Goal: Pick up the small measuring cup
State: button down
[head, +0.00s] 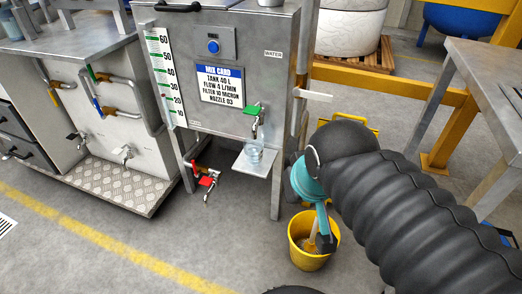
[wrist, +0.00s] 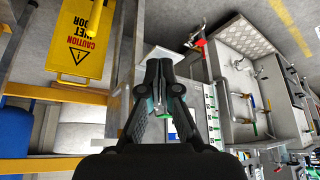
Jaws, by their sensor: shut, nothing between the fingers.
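The small measuring cup (head: 253,154), clear and bluish, stands upright on a small metal shelf (head: 250,168) below the green-handled water tap (head: 256,113) in the head view. My gripper (head: 326,242) is to the right of the cup and apart from it, pointing down in front of the yellow bucket. In the wrist view my gripper (wrist: 159,68) is shut and empty, with part of the pale shelf (wrist: 170,52) just beyond its tips. I cannot make out the cup in the wrist view.
The steel tank (head: 225,60) with a mix card stands behind the shelf. A red-handled valve (head: 207,181) is low at its left. A yellow bucket (head: 305,262) stands on the floor. A yellow caution sign (wrist: 80,40) shows in the wrist view. A steel table (head: 485,75) is at the right.

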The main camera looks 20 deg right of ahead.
aim_at(253, 158)
jog(key=u, duration=2)
jog(key=i, duration=2.6)
jog(key=z, duration=3.85)
